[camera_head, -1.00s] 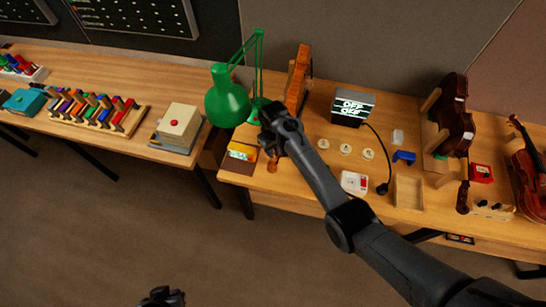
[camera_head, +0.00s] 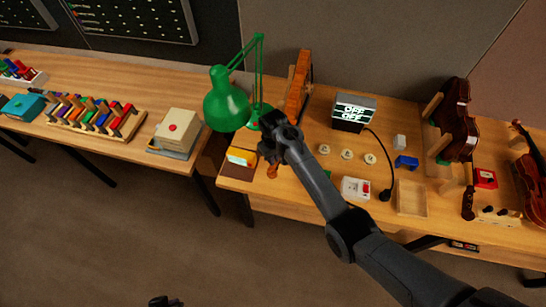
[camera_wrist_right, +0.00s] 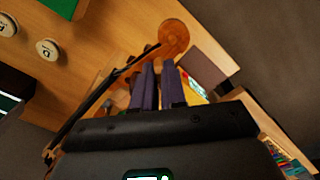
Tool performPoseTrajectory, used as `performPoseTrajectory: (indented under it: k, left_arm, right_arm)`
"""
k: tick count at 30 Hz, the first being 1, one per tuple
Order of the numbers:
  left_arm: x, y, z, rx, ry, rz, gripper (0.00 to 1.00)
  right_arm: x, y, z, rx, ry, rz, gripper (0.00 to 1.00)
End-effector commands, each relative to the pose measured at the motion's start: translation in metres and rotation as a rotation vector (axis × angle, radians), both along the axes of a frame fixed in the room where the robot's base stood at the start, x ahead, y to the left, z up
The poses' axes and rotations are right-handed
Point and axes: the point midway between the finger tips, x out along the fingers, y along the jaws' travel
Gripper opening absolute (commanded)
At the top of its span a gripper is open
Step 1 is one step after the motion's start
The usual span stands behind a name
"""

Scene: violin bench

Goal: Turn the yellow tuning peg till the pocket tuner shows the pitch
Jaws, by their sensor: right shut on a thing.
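The orange violin (camera_head: 297,88) lies on the bench beside the green lamp, its scroll pointing toward the front edge. The scroll also shows in the right wrist view (camera_wrist_right: 172,38). My right gripper (camera_head: 268,150) is at the violin's peg end. Its fingers, in the right wrist view (camera_wrist_right: 158,78), are close together and shut on what appears to be the yellow tuning peg, which they hide. The yellow pocket tuner (camera_head: 241,155) sits just left of this gripper; its lit screen is unreadable. My left gripper (camera_head: 166,301) is cut off at the bottom edge.
A green lamp (camera_head: 226,106) stands close left of my right gripper. A display reading OFF (camera_head: 353,112), round discs (camera_head: 347,154), a white switch box (camera_head: 355,188) and an open wooden tray (camera_head: 411,197) are to the right.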

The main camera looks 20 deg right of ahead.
Motion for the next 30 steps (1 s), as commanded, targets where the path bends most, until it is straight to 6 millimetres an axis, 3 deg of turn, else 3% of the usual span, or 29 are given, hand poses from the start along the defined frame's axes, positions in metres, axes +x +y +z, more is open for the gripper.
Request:
performPoseTrajectory:
  k: [8, 30]
  left_arm:
    - [0.000, 0.000, 0.010, -0.001, -0.001, 0.001, 0.00]
    - [0.000, 0.003, 0.043, 0.012, -0.001, -0.008, 0.00]
  right_arm:
    - [0.000, 0.000, 0.002, 0.000, 0.001, -0.078, 0.00]
    - [0.000, -0.001, 0.000, 0.000, 0.000, -0.590, 0.00]
